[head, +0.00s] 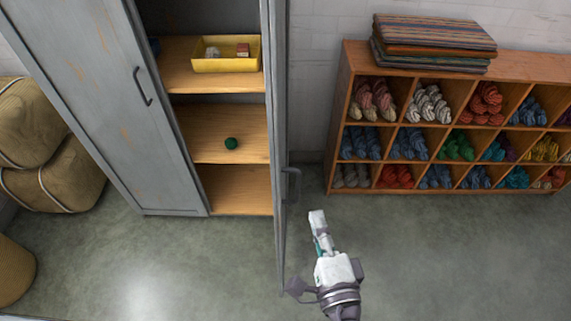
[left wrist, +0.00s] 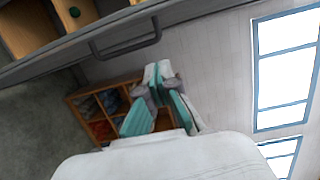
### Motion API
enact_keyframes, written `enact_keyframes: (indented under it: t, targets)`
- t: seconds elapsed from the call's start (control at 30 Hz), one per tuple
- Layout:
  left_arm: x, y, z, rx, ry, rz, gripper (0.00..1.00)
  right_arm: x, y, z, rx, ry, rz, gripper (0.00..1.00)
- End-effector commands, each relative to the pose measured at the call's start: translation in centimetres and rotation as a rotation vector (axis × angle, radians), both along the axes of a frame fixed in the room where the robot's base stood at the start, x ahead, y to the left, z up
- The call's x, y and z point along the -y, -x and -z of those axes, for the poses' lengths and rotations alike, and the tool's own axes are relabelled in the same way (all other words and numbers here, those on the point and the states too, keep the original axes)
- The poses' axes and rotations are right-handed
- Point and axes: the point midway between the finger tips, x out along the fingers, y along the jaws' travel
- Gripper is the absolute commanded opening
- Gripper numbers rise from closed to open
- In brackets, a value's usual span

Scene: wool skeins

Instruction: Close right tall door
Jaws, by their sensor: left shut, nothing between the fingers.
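The right tall door (head: 279,150) of the grey cabinet stands open, seen almost edge-on in the head view. Its dark handle (head: 293,184) is on the side facing right. The left tall door (head: 85,95) is closed. My left gripper (head: 317,218) is shut and empty, to the right of the open door on its handle side, apart from the handle in the picture. In the left wrist view, my gripper's fingers (left wrist: 160,75) are together, and the door's handle (left wrist: 128,45) shows above them. My right gripper is not in view.
Open cabinet shelves hold a yellow tray (head: 226,65) and a green ball (head: 231,143). A wooden cubby shelf (head: 340,110) of wool skeins, with folded striped cloths (head: 433,40) on top, stands right. Stuffed sacks (head: 55,180) lie left. Floor (head: 170,260) before the cabinet is clear.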

Motion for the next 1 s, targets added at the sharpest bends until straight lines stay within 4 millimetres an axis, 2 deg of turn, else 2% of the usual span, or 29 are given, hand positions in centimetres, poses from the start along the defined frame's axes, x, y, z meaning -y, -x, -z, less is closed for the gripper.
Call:
enact_keyframes:
  t: [0.03,0.1,0.27,0.67,0.8,1.0]
  targets:
    - [-0.1,0.4,-1.4,0.024,0.007,-0.008,0.0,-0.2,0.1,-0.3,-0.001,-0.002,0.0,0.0]
    - [-0.3,0.5,-2.2,0.041,0.013,-0.017,0.0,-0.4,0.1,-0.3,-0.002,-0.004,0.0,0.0]
    - [-0.6,-1.0,-2.3,0.048,0.012,-0.02,0.0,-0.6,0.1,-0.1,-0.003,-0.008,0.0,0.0]
    - [-2.4,-9.2,-2.2,0.046,0.011,-0.019,0.0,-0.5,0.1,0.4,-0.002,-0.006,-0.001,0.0]
    - [-4.6,-9.2,-2.3,0.042,0.009,-0.018,0.0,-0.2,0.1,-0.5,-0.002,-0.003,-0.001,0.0]
    - [-6.1,-9.3,-2.2,0.041,0.012,-0.017,0.0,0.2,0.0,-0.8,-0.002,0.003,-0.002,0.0]
